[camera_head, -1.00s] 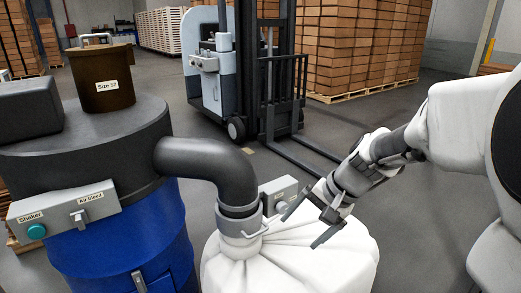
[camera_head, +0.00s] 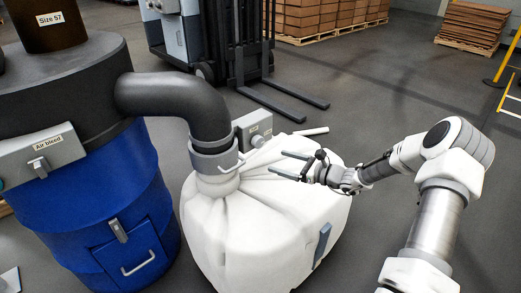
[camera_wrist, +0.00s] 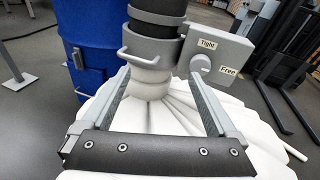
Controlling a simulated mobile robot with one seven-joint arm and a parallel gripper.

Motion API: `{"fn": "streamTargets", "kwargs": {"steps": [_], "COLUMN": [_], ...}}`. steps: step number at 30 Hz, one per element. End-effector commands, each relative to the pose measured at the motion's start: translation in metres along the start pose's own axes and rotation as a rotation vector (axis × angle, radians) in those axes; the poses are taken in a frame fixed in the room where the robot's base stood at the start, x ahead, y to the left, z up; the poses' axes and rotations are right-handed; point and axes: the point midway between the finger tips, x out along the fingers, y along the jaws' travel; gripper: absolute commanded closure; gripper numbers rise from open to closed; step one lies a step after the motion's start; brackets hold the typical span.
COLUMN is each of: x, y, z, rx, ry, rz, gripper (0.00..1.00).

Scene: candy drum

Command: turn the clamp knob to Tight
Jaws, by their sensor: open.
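The clamp knob (camera_wrist: 201,64) is a small round grey knob on a grey box (camera_wrist: 217,55) with the labels Tight and Free. The box is fixed beside the clamp collar (camera_wrist: 152,50) on the black pipe, above the white bag. I cannot tell which label the knob points to. In the head view the box (camera_head: 252,128) stands right of the pipe, and the knob is too small to make out clearly. My gripper (camera_head: 285,163) is open and empty above the bag, to the right of the collar and apart from the knob. Its fingers also frame the wrist view (camera_wrist: 160,78).
The bulging white bag (camera_head: 270,215) fills the space below my gripper. A blue drum (camera_head: 110,210) with an Air bleed box (camera_head: 40,160) stands at left. A forklift (camera_head: 235,50) is behind, its forks reaching right. The floor at right is open.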

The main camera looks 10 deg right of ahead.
Motion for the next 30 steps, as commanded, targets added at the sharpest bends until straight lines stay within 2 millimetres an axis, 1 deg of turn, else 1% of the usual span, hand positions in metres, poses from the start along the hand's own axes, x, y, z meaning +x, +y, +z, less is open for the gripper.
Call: {"fn": "streamTargets", "kwargs": {"steps": [1,3,6,9,14,17,20,30], "x": [-0.003,-0.007,-0.013,-0.018,-0.015,-0.004,0.014,0.087], "y": [-0.011,-0.024,-0.038,-0.048,-0.053,-0.056,-0.059,-0.079], "z": [-0.018,-0.033,-0.05,-0.06,-0.064,-0.063,-0.062,-0.054], "rx": [0.066,0.143,0.226,0.275,0.299,0.297,0.297,0.294], "ry": [-0.032,-0.071,-0.115,-0.142,-0.156,-0.156,-0.155,-0.154], "rz": [-0.051,-0.115,-0.185,-0.228,-0.249,-0.247,-0.245,-0.244], "gripper": [0.06,0.06,0.06,0.06,0.06,0.06,0.06,0.06]}}
